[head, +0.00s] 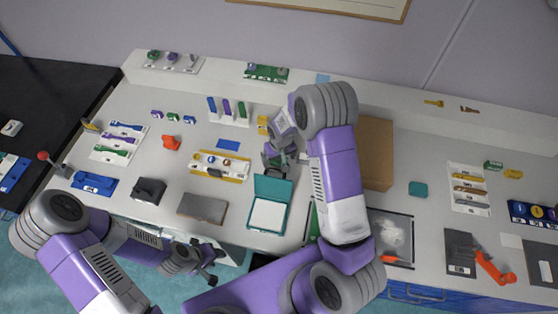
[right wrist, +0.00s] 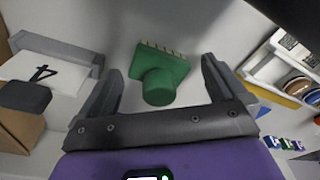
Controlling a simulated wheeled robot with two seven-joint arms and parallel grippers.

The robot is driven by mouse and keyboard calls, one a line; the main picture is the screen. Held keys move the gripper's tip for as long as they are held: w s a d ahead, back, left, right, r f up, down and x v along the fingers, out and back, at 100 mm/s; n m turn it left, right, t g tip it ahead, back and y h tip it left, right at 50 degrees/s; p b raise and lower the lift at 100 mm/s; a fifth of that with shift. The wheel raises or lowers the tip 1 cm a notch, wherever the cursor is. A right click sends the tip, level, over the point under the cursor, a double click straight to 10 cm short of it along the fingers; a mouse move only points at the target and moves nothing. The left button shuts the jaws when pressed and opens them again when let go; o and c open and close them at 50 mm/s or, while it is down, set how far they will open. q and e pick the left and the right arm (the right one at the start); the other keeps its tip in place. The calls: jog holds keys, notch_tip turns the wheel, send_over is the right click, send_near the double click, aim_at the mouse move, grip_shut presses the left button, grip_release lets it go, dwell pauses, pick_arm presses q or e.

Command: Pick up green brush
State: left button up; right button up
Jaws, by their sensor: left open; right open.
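The green brush (right wrist: 160,75) shows in the right wrist view, with a round handle end toward me and a row of pale bristles along its far edge. My right gripper (right wrist: 160,88) is open, with one finger on either side of the brush and a gap at each side. In the head view my right gripper (head: 280,160) is over the middle of the table; the brush cannot be made out there, probably behind the gripper. My left gripper (head: 211,266) is open and empty, low by the table's front edge.
A teal open case (head: 270,190) lies in front of my right gripper. A cardboard box (head: 376,150) stands right of it, behind my arm. A white rack (head: 229,110) with blue, purple and green pieces and a yellow-edged tray (head: 219,166) are to the left.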

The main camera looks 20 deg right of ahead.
jog(key=c, duration=1)
jog(key=shift+r, duration=0.1)
jog(key=shift+c, duration=0.2)
notch_tip(320, 180, up, 10)
jog(key=shift+f, duration=0.1)
jog(key=o, duration=0.5)
jog(key=shift+c, duration=0.2)
jog(key=c, duration=0.3)
